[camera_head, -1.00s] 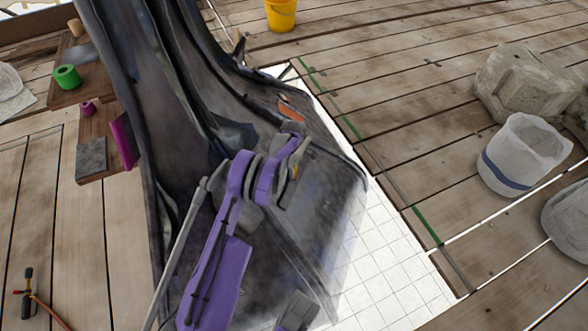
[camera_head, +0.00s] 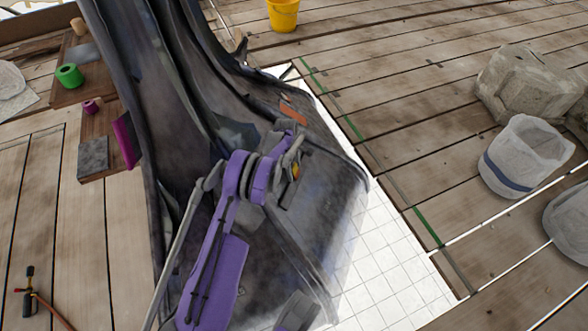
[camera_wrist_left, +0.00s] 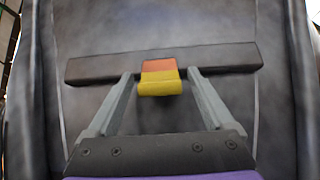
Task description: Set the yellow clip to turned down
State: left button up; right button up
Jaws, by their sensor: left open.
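The yellow clip (camera_wrist_left: 160,86) shows in the left wrist view below an orange band, at the middle of a dark horizontal bar (camera_wrist_left: 220,58). In the head view only a small yellow spot of the clip (camera_head: 296,170) shows beside my gripper. My left gripper (camera_wrist_left: 160,74) is open, one grey finger on each side of the clip. In the head view my left gripper (camera_head: 290,160) is over the lower part of the dark spire piece (camera_head: 325,200). My right gripper is not in view.
An orange patch (camera_head: 293,110) is on the dark piece above my gripper. A yellow bucket (camera_head: 283,14) is at the back, a green roll (camera_head: 69,76) at left. Planks between are mostly clear.

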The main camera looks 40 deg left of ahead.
aim_at(294, 167)
pick_arm(q)
notch_tip(294, 167, up, 11)
jog(key=a+p, duration=0.1)
jog(key=p, duration=0.1)
jog(key=shift+s+a+f+p, duration=0.15)
jog(key=shift+s+p, duration=0.05)
jog(key=shift+p, duration=0.1)
jog(key=d+y+p, duration=0.1)
jog(key=p, duration=0.4)
jog(key=shift+w+d+p, duration=0.15)
jog(key=shift+w+p, duration=0.05)
jog(key=shift+p, duration=0.2)
notch_tip(294, 167, down, 10)
jog(key=shift+f+b, duration=0.2)
jog(key=shift+b, duration=0.75)
